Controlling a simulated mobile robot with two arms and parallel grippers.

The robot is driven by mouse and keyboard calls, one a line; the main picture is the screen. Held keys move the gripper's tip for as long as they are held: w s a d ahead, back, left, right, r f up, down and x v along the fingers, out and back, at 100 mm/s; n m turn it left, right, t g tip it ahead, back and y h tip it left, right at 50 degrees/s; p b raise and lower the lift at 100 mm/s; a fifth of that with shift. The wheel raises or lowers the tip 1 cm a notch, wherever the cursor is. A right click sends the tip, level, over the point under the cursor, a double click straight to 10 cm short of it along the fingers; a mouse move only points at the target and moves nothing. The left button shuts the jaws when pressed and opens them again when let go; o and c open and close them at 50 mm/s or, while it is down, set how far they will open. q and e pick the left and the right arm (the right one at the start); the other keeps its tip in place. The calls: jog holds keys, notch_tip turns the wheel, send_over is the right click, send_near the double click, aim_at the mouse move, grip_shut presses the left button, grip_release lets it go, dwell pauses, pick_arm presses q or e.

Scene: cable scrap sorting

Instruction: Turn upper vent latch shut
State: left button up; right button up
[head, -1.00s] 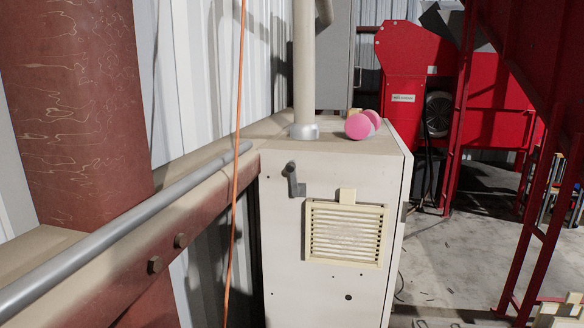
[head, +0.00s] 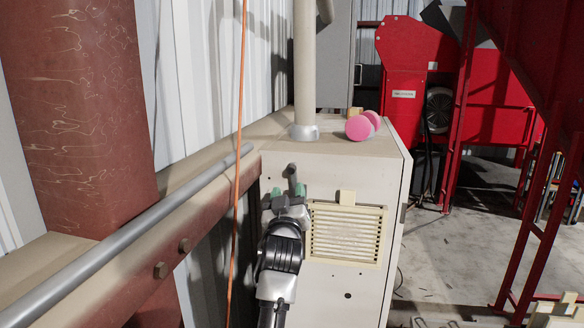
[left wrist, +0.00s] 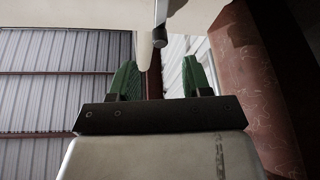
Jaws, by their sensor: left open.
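A dark grey latch handle (head: 292,178) is on the cabinet's front face, up and left of the louvred vent (head: 345,234). It hangs nearly straight down. A cream tab (head: 347,197) sits at the vent's top edge. My left gripper (head: 288,192) is open, with one green finger on each side of the handle's lower part in the head view. In the left wrist view the gripper (left wrist: 157,75) shows a grey handle end (left wrist: 159,34) between and just beyond the fingertips, with no contact visible. My right gripper is not in view.
The pale cabinet (head: 330,279) carries a pipe (head: 305,80) and pink discs (head: 360,127) on top. An orange cable (head: 238,150) hangs to the left, near a grey rail (head: 120,245). Red machinery (head: 405,70) stands behind. Open floor (head: 450,260) lies to the right.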

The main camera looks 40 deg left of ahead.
aim_at(291, 173)
pick_arm(q)
jog(key=p+x, duration=0.2)
jog(key=x, duration=0.5)
jog(key=shift+w+a+r+p, duration=0.15)
jog(key=shift+a+p, duration=0.05)
jog(key=shift+p, duration=0.15)
jog(key=shift+w+a+r, duration=0.15)
jog(key=shift+w+a, duration=0.3)
jog(key=shift+w, duration=0.1)
grip_shut()
